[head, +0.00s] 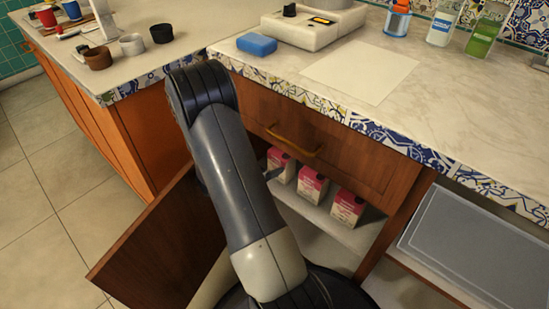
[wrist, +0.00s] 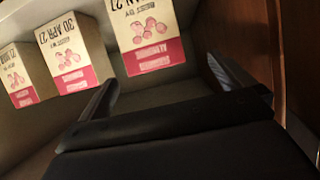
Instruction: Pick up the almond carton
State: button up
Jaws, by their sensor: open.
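Three similar pink-and-white cartons stand in a row on a shelf in the open lower cabinet: left (head: 280,164), middle (head: 312,185) and right (head: 347,207) in the head view. In the wrist view they appear upside down: the near carton (wrist: 148,38), a middle one (wrist: 74,52) and a far one (wrist: 25,75). Their printing is too small for me to tell surely which is almond. My gripper (wrist: 163,72) is open, its fingers pointing at the near carton, which shows between them, apparently not gripped. In the head view my arm mostly hides the gripper.
An open wooden cabinet door (head: 165,245) is left of my arm. A drawer with a brass handle (head: 293,143) is above the shelf. A cabinet side wall (wrist: 245,40) is close to the right finger. A grey translucent bin (head: 470,245) is at right.

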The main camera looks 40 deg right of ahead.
aim_at(276, 161)
jog(key=b+x, duration=0.1)
jog(key=x, duration=0.1)
jog(key=b+x, duration=0.1)
jog(key=x, duration=0.1)
jog(key=s+f+b+x, duration=0.1)
jog(key=x, duration=0.1)
jog(key=shift+w+d+f+b, duration=0.1)
jog(key=shift+d+b, duration=0.25)
jog(key=shift+d, duration=0.15)
jog(key=shift+c, duration=0.2)
jog(key=c, duration=1.1)
jog(key=shift+c, duration=0.2)
